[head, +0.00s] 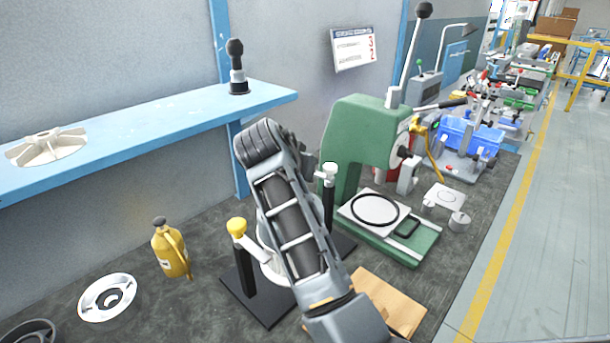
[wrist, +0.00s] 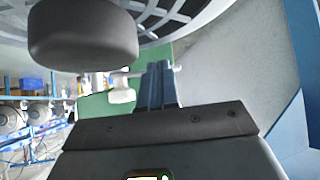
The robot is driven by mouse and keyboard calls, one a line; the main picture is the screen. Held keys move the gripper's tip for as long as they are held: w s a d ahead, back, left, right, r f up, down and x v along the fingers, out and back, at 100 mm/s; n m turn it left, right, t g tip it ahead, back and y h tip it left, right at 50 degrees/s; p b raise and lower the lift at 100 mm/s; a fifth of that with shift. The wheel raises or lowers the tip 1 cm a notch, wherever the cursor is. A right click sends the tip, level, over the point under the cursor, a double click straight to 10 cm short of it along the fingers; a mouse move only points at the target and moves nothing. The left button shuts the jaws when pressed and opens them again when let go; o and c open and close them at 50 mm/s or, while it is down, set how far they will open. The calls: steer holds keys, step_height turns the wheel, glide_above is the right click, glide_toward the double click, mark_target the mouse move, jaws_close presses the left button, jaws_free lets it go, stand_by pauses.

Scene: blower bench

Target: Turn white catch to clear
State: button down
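The white catch has a white knob (head: 330,170) on top of a black post, just right of my arm in the head view. In the wrist view, the white catch (wrist: 122,95) appears upside down, with a thin pale bar running toward the right. The round housing lies mostly behind my arm, and its grey grille (wrist: 165,22) fills the top of the wrist view. My gripper (wrist: 159,66) shows two bluish fingers close together, apparently shut, right beside the white knob. The pale bar passes at their tips; contact cannot be told.
A yellow-knobbed catch (head: 237,227) stands on the left post. A yellow bottle (head: 170,248) and a white ring (head: 107,297) are on the bench to the left. A green press (head: 362,140) stands behind, right of the white catch. A wooden board (head: 390,300) lies in front.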

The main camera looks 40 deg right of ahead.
steer(key=shift+w+d, duration=0.2)
steer(key=shift+w, duration=0.1)
steer(key=shift+w+d, duration=0.1)
stand_by(0.7)
steer(key=shift+s+r+p, duration=0.1)
steer(key=shift+s+p, duration=0.4)
steer(key=shift+s, duration=0.35)
steer(key=shift+r, duration=0.1)
